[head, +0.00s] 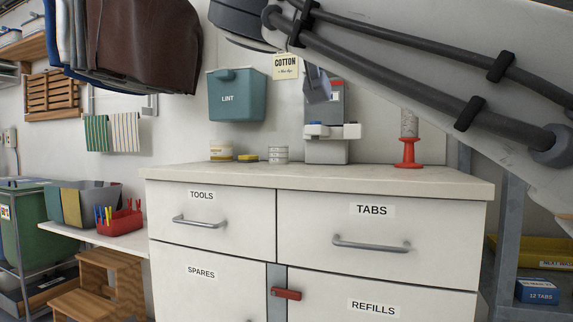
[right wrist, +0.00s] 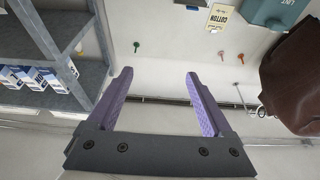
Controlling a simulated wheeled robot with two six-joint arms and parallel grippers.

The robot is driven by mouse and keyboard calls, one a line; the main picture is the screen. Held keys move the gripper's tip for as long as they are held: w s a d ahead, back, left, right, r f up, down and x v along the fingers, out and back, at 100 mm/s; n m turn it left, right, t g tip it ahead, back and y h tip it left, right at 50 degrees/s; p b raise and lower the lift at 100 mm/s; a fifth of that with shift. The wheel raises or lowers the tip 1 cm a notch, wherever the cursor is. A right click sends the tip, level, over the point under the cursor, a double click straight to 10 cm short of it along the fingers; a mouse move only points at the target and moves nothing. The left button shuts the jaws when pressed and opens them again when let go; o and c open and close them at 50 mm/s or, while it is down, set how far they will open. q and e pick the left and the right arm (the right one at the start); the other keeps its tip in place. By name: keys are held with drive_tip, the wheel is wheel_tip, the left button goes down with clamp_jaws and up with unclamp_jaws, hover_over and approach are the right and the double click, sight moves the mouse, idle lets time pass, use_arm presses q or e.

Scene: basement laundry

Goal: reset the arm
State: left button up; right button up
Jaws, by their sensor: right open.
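My right arm comes in from the upper right of the head view, raised in front of the wall above the white cabinet (head: 235,240). My left gripper is in neither view.
A teal LINT bin (head: 236,95) and a COTTON tag (head: 286,66) hang near my right arm. The countertop (head: 200,172) holds tins and a red-based stand (head: 408,152). A metal shelf (right wrist: 60,30) stands left in the wrist view.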

drive_tip(key=w+a+f+n+g+y+p, duration=0.2)
drive_tip(key=f+n, duration=0.1)
drive_tip(key=f, duration=0.3)
drive_tip(key=w+a+f+n+g+y+p, duration=0.1)
drive_tip(key=w+a+f+n+y+p, duration=0.15)
drive_tip(key=f, duration=0.25)
drive_tip(key=s+f+n+g+y+p, duration=0.3)
drive_tip(key=f+n+g+p, duration=0.3)
drive_tip(key=f, duration=1.3)
drive_tip(key=s+d+f+g+y+p, duration=0.1)
drive_tip(key=s+d+f+g+p, duration=0.15)
drive_tip(key=s+f+g, duration=0.55)
drive_tip(key=s+d+f+g+p, duration=0.1)
drive_tip(key=s+f+g+p, duration=0.2)
drive_tip(key=s+f, duration=0.8)
wheel_tip(320, 180, up, 39)
drive_tip(key=s+p, duration=0.3)
drive_tip(key=p, duration=3.5)
drive_tip(key=shift+g, duration=0.3)
